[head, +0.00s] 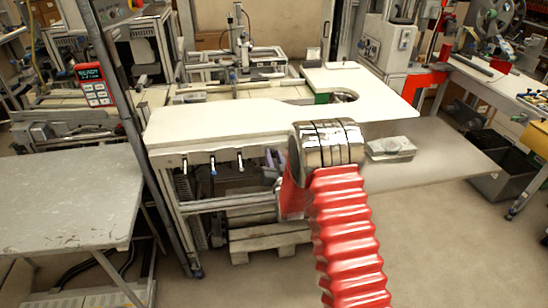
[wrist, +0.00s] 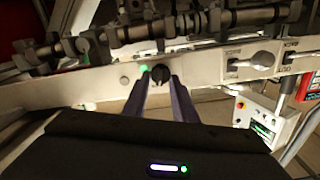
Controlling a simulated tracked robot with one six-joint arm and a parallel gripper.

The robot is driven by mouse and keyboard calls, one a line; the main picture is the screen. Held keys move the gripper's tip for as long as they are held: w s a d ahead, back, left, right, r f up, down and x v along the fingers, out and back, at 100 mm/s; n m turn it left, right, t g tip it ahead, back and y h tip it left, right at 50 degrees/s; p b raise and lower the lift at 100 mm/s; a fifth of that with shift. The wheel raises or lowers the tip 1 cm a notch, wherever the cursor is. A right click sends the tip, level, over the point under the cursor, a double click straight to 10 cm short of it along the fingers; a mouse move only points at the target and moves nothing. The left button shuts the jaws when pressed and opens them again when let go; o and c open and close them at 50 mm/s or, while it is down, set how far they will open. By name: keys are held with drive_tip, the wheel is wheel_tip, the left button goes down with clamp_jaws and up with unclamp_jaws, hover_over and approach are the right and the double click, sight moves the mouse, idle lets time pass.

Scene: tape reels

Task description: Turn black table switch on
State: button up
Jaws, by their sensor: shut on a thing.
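The black switch (wrist: 160,73) is a round dark knob on the pale front rail in the wrist view. My gripper (wrist: 160,80) has its two purple-grey fingers closed on either side of the knob. A small green light (wrist: 143,68) glows just left of it on the rail. In the head view, my gripper (head: 270,174) is partly visible in front of the white table (head: 225,123), below its front edge. My red arm and metal joint cover much of that area, and the black switch cannot be made out there. The knob's exact angle is hard to tell.
Lever-like fittings (head: 213,163) hang under the table's front edge. In the wrist view, labelled grey switches (wrist: 250,62) sit right of the black one, beside a control box (wrist: 262,122) and a red device (wrist: 308,86). A grey bench (head: 70,205) stands left; floor is open at lower right.

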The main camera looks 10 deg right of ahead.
drive_tip(key=shift+d+f+m, duration=0.1)
drive_tip(key=shift+d+m, duration=0.05)
drive_tip(key=shift+m, duration=1.55)
drive_tip(key=o, duration=1)
drive_tip(key=shift+s, duration=0.1)
drive_tip(key=s, duration=1.3)
drive_tip(key=shift+s, duration=0.3)
